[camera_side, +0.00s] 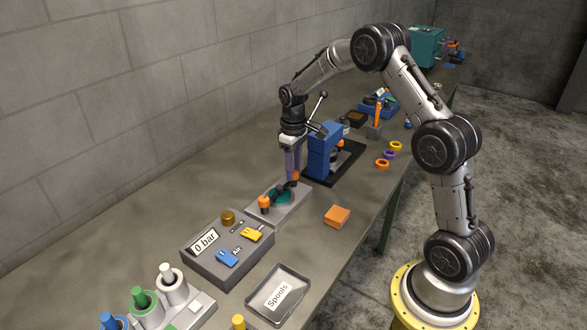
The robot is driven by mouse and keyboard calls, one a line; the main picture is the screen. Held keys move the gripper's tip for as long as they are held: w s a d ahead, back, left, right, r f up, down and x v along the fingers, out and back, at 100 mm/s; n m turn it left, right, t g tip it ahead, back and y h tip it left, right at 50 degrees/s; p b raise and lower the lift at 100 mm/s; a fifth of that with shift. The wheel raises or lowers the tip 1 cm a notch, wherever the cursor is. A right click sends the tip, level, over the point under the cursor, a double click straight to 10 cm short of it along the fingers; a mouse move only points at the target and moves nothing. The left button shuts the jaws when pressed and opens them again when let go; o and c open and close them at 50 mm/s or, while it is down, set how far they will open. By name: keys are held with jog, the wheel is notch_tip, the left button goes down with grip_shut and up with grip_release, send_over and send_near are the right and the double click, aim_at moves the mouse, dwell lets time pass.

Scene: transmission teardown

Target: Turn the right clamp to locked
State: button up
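A grey fixture block (297,207) on the bench has a teal round recess (279,196) in its top. One orange-topped clamp (264,202) stands at its near left end. A second orange clamp (295,175), the right one, stands at the far end, with a dark piece beside it. My gripper (292,172) points straight down at this right clamp, and its fingers are at or very close to the orange top. At this size I cannot tell whether they touch it, how far apart they are, or which way the clamp is turned.
A blue press (322,150) with a lever stands close behind my gripper to the right. A grey valve box (213,262) reading "0 bar", a "Spools" tray (258,309) and an orange block (337,215) lie nearer. Coloured rings (389,154) lie further right.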

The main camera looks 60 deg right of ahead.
jog(key=o, duration=0.5)
jog(key=shift+c, duration=0.2)
jog(key=shift+r, duration=0.15)
notch_tip(320, 180, up, 14)
jog(key=shift+a, duration=0.1)
